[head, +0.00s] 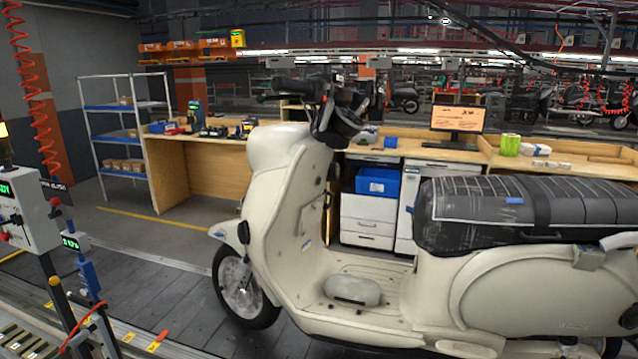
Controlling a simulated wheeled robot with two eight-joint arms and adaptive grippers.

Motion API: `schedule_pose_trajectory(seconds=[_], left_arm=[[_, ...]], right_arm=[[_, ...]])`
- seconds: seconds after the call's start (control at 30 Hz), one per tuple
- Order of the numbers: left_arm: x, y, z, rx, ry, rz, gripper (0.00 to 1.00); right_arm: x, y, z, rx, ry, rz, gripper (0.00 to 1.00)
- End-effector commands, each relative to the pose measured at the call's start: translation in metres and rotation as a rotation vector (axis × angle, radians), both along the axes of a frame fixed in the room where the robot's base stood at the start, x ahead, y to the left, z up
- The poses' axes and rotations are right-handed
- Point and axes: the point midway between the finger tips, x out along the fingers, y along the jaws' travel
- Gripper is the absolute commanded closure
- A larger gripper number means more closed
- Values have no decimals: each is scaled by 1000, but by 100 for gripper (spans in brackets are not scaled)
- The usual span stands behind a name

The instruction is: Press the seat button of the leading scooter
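A cream scooter (285,200) stands side-on on the slat conveyor, its front wheel (243,288) to the left. Its black seat (530,210) is at the right, wrapped in clear plastic with a pale sheet on top. A helmet-like dark bundle hangs around the handlebar (335,110). Neither of my grippers is in view.
A grey control box (28,212) on a post stands at the left edge, beside a rail. Behind the scooter are wooden workbenches (208,175), a shelf rack (122,130), a white drawer unit (367,215) and a monitor (458,119). Bare conveyor slats (165,280) lie left of the front wheel.

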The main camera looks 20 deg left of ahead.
Motion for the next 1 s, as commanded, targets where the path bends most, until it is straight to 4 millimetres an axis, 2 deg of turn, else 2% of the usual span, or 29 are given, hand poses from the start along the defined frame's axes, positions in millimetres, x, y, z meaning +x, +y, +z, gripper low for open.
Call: schedule_pose_trajectory(seconds=[0.13,0.2,0.3,1.0], left_arm=[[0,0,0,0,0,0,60],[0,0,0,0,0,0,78],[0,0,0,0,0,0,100],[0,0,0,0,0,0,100]], right_arm=[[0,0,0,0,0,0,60],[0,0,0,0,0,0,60],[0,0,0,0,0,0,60],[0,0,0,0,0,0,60]])
